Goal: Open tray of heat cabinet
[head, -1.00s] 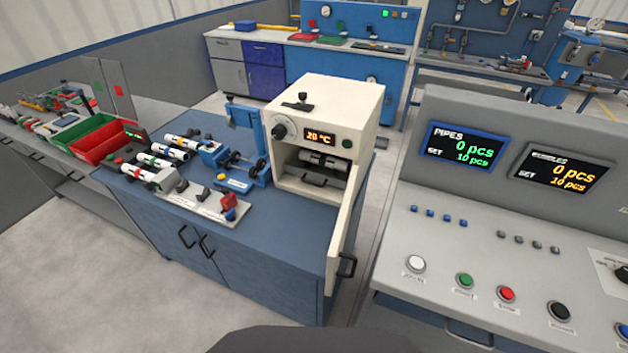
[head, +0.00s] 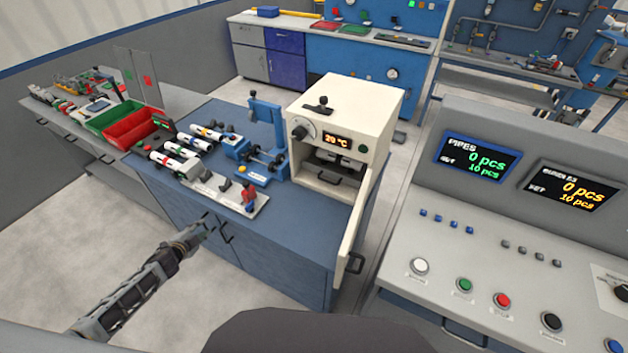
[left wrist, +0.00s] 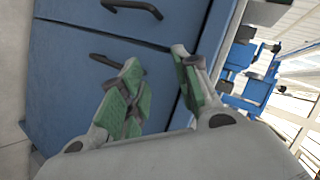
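Inside the opening a dark tray handle (head: 328,178) shows at the front; the tray looks pushed in. My left gripper (head: 206,226) is in front of the blue bench doors, below and left of the cabinet. In the left wrist view its green-padded fingers (left wrist: 155,88) are spread apart with nothing between them. My right gripper is not in view.
A pipe rack (head: 230,189) and a blue fixture (head: 265,140) sit on the bench left of the cabinet. Green and red bins (head: 138,130) lie farther left. A grey control console (head: 470,230) stands close on the right. Bench door handles (head: 227,234) are near my left gripper.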

